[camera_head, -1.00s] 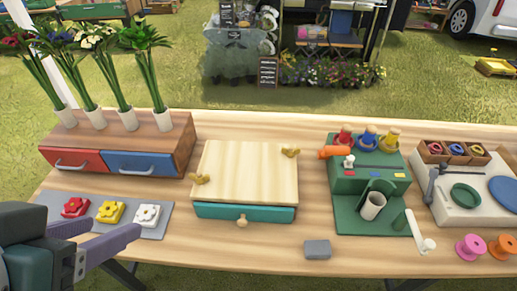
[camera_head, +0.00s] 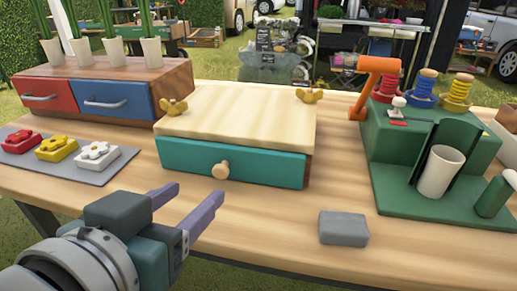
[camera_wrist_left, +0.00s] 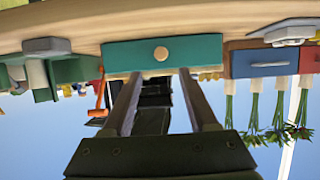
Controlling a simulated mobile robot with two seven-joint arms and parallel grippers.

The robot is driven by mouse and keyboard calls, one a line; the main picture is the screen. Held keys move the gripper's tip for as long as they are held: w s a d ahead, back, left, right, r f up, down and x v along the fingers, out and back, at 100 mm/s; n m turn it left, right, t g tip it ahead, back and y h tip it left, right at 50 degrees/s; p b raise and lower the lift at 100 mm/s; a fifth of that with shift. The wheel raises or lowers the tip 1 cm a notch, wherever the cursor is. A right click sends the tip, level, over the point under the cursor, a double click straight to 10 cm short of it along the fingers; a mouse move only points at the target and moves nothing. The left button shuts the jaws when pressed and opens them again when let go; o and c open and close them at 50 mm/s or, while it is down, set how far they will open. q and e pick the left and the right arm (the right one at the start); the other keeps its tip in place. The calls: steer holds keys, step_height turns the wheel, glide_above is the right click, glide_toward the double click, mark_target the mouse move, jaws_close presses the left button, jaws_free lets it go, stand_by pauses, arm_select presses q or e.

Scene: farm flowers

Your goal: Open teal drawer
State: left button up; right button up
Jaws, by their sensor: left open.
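The teal drawer (camera_head: 258,165) is shut in a light wooden box (camera_head: 243,112) on the table. Its round wooden knob (camera_head: 221,170) sits at the middle of its front. My left gripper (camera_head: 188,205) is open and empty, in front of the drawer and a little left of the knob, apart from it. In the left wrist view, which is upside down, the teal drawer (camera_wrist_left: 190,52) and its knob (camera_wrist_left: 161,53) lie beyond the open fingers (camera_wrist_left: 157,100), with the knob between their lines. My right gripper is out of view.
A grey block (camera_head: 343,228) lies on the table right of the gripper. A green stand (camera_head: 425,150) with spools is on the right. A red drawer (camera_head: 47,96) and a blue drawer (camera_head: 112,100) stand at left, behind a grey mat (camera_head: 98,172) with flower blocks.

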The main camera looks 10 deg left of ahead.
mark_target(219, 172)
arm_select(q)
steer(key=b+x, duration=0.2)
steer(key=x, duration=0.7)
steer(key=shift+w, duration=0.2)
jaws_close()
stand_by(1.1)
